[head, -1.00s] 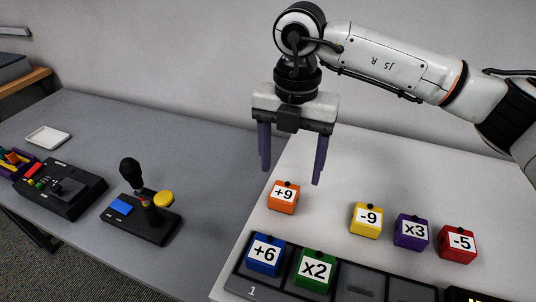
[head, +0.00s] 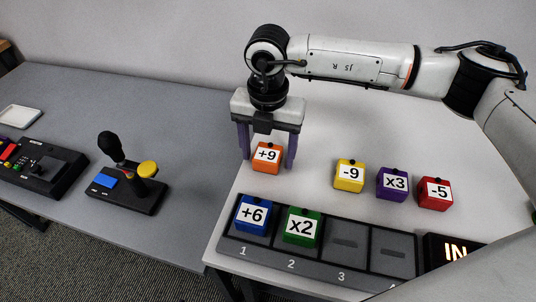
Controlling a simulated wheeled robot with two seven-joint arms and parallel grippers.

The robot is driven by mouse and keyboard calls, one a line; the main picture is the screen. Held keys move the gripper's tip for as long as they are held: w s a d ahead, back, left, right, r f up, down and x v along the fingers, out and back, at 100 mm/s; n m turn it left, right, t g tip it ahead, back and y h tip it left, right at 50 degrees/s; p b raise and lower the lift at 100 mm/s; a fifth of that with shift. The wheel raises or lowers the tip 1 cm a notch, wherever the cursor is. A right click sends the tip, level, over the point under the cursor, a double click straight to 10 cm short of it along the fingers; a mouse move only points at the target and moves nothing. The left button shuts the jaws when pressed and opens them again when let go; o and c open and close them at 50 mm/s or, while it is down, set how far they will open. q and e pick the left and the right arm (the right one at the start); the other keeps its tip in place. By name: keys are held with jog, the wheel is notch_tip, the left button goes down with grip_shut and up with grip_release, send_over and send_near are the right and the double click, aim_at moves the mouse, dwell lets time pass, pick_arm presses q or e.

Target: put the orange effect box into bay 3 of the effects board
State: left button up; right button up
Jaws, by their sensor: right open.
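The orange effect box (head: 267,157), marked +9, stands on the white table behind the effects board. My right gripper (head: 268,161) is open and pointing down, with one purple finger on each side of the orange box. I cannot tell whether the fingers touch it. The effects board (head: 300,268) lies at the table's front. Its bay 1 holds the blue +6 box (head: 253,215) and its bay 2 holds the green x2 box (head: 302,226). Bay 3 (head: 345,246) is empty, and so is the bay to its right. My left gripper is not in view.
A yellow -9 box (head: 349,175), a purple x3 box (head: 392,183) and a red -5 box (head: 435,193) stand in a row right of the orange box. A lit IN display (head: 455,251) is right of the board. A joystick unit (head: 127,185) is on the grey table at left.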

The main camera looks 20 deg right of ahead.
jog(key=c, duration=1.3)
